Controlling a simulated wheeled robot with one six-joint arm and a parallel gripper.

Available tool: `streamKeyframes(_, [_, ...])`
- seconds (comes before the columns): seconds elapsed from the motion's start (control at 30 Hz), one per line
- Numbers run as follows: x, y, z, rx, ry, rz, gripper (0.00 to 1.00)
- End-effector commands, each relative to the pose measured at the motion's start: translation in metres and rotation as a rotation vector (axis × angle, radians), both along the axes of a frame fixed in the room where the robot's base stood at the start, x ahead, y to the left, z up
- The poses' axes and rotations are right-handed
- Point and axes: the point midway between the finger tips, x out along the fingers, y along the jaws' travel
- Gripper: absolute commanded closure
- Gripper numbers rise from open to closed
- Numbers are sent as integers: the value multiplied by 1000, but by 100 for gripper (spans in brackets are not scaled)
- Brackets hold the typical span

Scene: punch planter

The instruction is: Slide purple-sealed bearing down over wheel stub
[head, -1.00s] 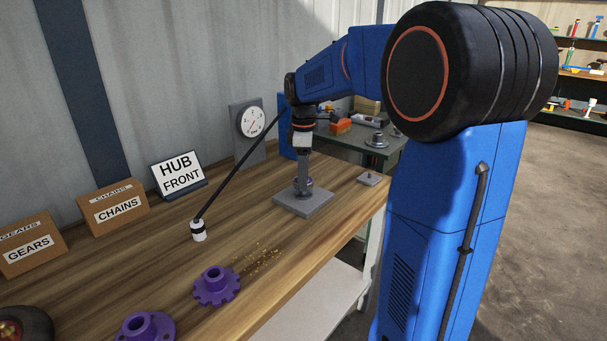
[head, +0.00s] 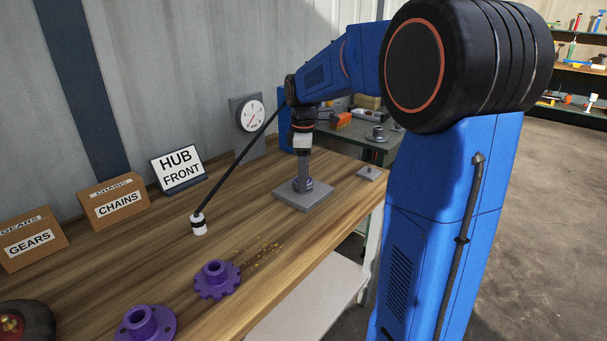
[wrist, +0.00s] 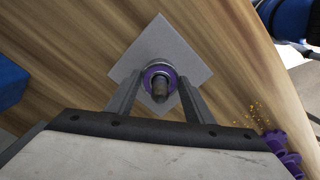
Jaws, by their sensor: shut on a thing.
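The purple-sealed bearing (wrist: 149,77) is a ring with a purple face and a metal rim, seen from above in the wrist view. The wheel stub (wrist: 160,91) is a dark metal post rising through the middle of the ring. It stands on a grey square base plate (head: 291,201) on the wooden bench. My gripper (wrist: 157,82) has its two fingers on either side of the bearing, shut on it. In the head view my gripper (head: 302,184) points down over the plate, and the bearing shows as a small purple spot (head: 309,183). The fingers partly hide the stub there.
A small grey plate with a peg (head: 371,173) lies at the right edge. A dial gauge (head: 247,114) stands behind.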

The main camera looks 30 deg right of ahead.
Motion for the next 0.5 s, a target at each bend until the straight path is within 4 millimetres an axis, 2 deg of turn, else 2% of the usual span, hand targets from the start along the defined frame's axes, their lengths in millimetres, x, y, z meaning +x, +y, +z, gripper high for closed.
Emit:
streamKeyframes(0.13, [0, 0, -3, 0, 0, 0, 82])
streamKeyframes(0.17, [0, 0, -3, 0, 0, 0, 48])
streamKeyframes(0.23, [0, 0, -2, 0, 0, 0, 31])
streamKeyframes(0.5, [0, 0, -3, 0, 0, 0, 31])
